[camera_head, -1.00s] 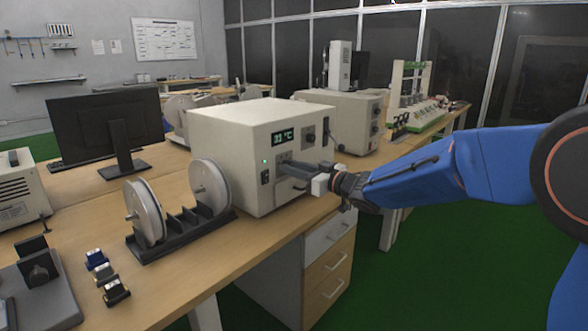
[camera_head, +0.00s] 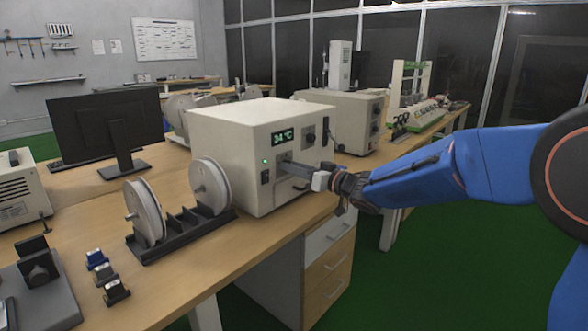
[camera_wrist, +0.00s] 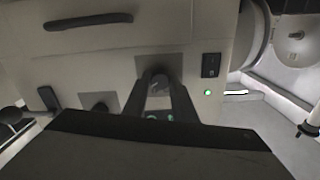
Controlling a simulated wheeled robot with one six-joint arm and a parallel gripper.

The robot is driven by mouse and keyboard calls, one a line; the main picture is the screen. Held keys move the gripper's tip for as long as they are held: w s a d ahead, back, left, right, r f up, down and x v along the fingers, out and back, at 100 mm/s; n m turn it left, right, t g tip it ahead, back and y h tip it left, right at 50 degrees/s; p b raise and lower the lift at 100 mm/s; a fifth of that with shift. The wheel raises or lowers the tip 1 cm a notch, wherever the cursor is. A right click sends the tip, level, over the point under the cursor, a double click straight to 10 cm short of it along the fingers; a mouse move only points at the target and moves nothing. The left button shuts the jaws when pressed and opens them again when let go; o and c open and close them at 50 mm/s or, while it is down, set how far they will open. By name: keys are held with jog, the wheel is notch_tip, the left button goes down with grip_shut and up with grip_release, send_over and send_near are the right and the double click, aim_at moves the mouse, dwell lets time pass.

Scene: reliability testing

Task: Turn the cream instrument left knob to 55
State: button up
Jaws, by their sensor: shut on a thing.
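The cream instrument (camera_head: 225,140) stands on the bench, its front panel facing right. Its green display (camera_head: 283,137) appears to read 34 °C. My gripper (camera_head: 286,166) reaches in from the right and meets the panel below the display. In the wrist view my gripper (camera_wrist: 160,88) has its two dark fingers around the left knob (camera_wrist: 160,79), shut on it. The fingers hide most of this knob, and its pointer cannot be made out. The other knob (camera_head: 310,136) sits to the right and is free; it also shows in the wrist view (camera_wrist: 99,107).
A black rocker switch (camera_wrist: 211,65) and a lit green lamp (camera_wrist: 208,93) are close beside the held knob. A dark handle (camera_wrist: 88,21) sticks out from the panel. Two white reels (camera_head: 210,186) on a black rack stand before the instrument.

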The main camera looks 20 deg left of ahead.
jog(key=o, duration=1)
jog(key=shift+f, duration=0.1)
jog(key=shift+o, duration=0.2)
jog(key=v, duration=1.7)
jog(key=shift+d, duration=0.25)
jog(key=shift+s, duration=0.1)
